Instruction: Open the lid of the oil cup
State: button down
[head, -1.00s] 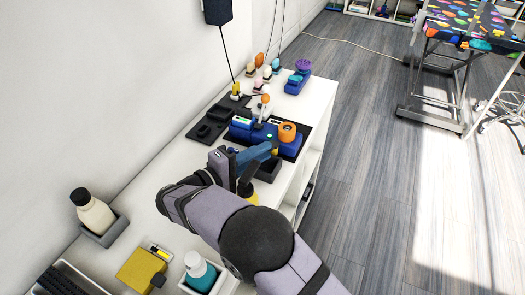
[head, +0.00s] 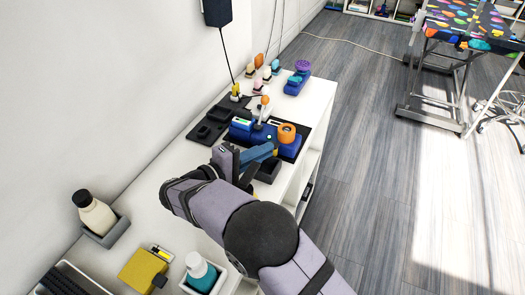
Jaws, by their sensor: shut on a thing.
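My gripper (head: 257,153) is over the white shelf top (head: 180,180), by the front of the dark tray area. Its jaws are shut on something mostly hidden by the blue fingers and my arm. A small dark open-topped holder (head: 268,171) stands just below and to the right of the jaws. I cannot make out the oil cup or its lid for certain; my wrist and forearm cover the surface below the gripper.
Behind the gripper is a blue device with an orange ring (head: 287,132) on a dark mat. A cream bottle with a black cap (head: 94,213), a yellow block (head: 143,270) and a teal bottle (head: 201,275) are nearer. The shelf's right edge is close to the gripper.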

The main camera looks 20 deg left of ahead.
jog(key=r+g+p, duration=0.1)
jog(key=p, duration=0.1)
jog(key=r+g+p, duration=0.1)
jog(key=p, duration=0.1)
jog(key=shift+w+r+n+g+y, duration=0.3)
jog(key=shift+w+n+y, duration=0.05)
jog(key=shift+n+y, duration=0.05)
jog(key=w+r+g+p, duration=0.1)
jog(key=g+p, duration=0.1)
jog(key=p, duration=0.3)
jog(key=w+r+n+g+p, duration=0.1)
jog(key=g+p, duration=0.1)
jog(key=p, duration=0.2)
jog(key=shift+g+p, duration=0.3)
jog(key=shift+p, duration=0.1)
jog(key=w+n+g+p, duration=0.1)
jog(key=g+p, duration=0.1)
jog(key=p, duration=0.2)
jog(key=shift+w+a+r+g+y+p, duration=0.1)
jog(key=shift+w+g+y+p, duration=0.05)
jog(key=shift+g+y+p, duration=0.2)
jog(key=shift+w+g+p, duration=0.2)
jog(key=shift+g+p, duration=0.15)
jog(key=shift+p, duration=0.25)
jog(key=c, duration=2.2)
grip_release()
jog(key=shift+o, duration=0.2)
